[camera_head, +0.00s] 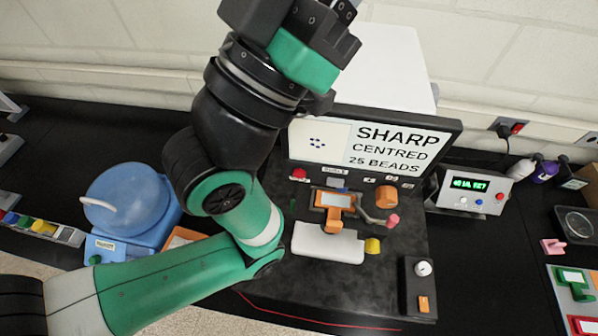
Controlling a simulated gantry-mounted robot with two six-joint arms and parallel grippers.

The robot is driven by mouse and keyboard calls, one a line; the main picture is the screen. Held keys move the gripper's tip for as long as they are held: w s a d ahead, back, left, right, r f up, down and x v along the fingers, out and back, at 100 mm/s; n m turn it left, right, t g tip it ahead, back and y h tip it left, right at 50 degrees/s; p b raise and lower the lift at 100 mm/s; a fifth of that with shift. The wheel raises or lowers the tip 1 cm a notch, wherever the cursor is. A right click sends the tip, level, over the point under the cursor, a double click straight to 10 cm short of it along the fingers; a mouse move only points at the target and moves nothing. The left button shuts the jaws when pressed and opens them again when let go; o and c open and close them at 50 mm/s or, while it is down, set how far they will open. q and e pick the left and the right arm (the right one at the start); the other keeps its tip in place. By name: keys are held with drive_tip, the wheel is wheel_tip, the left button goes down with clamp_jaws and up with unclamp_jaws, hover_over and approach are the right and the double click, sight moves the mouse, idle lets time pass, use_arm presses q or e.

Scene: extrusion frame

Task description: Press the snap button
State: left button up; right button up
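A black instrument with a screen (432,146) stands at the centre; the screen reads "SHARP CENTRED 25 BEADS" beside a cluster of dark dots. A red button (299,174) sits below the screen on the left. A small black box (407,302) at the front right carries a white round knob (423,268) and an orange button (424,304). No readable label shows which one is the snap button. My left arm crosses in front from the left, and its gripper (343,10) is raised at the top edge, away from all buttons and partly cut off. My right gripper is out of view.
An orange stage part (335,200), orange knob (386,196), pink knob (393,220) and yellow knob (372,246) crowd the instrument's front. A grey box with green display (470,185) stands right. A blue rounded device (128,200) stands left.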

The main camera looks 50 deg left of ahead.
use_arm(q)
clamp_jaws()
idle(1.4)
